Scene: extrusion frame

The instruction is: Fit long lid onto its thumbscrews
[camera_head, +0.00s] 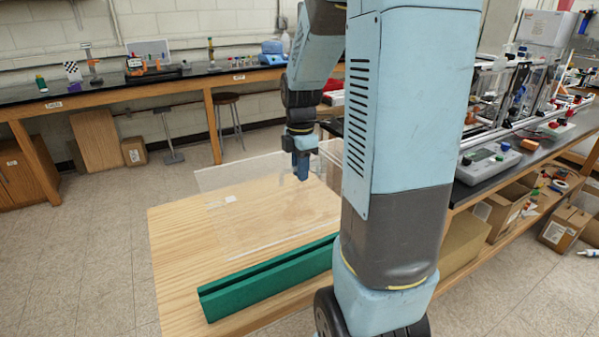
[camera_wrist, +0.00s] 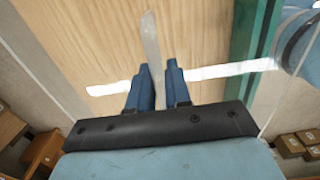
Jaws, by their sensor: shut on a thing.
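The long lid (camera_head: 245,205) is a large clear sheet, seen mainly by its pale edges in the head view. In the wrist view my gripper's blue fingers (camera_wrist: 158,72) stand close together with a narrow gap. I cannot make out any thumbscrews, and my arm hides part of the right side.
A green grooved block (camera_head: 265,280) lies along the near side of the wooden table (camera_head: 170,255); it also shows in the wrist view (camera_wrist: 248,50). A black bench (camera_head: 490,175) with instruments stands close on the right. Open floor lies to the left.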

